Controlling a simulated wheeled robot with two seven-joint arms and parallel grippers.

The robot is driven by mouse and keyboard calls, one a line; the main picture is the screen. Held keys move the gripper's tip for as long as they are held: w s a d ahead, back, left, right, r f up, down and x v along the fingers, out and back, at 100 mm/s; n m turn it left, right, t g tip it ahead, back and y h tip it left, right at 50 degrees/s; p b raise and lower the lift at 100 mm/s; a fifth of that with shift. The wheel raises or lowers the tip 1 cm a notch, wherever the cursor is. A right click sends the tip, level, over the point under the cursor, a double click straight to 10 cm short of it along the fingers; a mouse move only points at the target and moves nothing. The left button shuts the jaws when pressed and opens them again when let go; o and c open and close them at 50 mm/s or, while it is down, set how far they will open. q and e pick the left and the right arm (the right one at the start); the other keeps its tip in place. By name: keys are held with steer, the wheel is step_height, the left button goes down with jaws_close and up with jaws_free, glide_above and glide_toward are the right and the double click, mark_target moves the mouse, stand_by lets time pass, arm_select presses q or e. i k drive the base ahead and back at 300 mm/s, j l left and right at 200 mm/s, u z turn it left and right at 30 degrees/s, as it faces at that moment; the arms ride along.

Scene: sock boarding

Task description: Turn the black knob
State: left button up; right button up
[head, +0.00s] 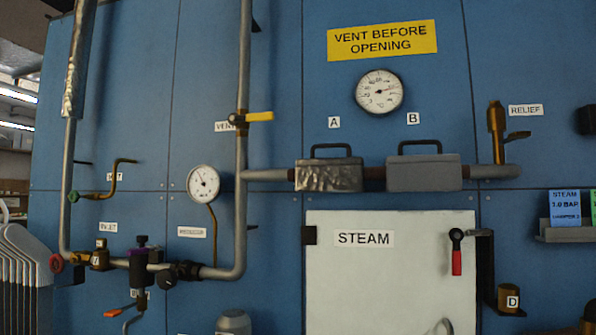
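Neither of my grippers shows in the head view.
A white STEAM door (390,280) with a red-handled latch (457,255) fills the lower middle. A dial gauge (203,184) hangs above the knob. A red round handle (56,263) and a rack of grey boards (22,265) are at the left.

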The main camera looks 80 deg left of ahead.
mark_target(166, 278)
steer(key=u, duration=3.75)
steer(key=i+l+u, duration=0.1)
steer(key=i+l, duration=0.2)
steer(key=j+z, duration=0.5)
steer(key=j, duration=0.85)
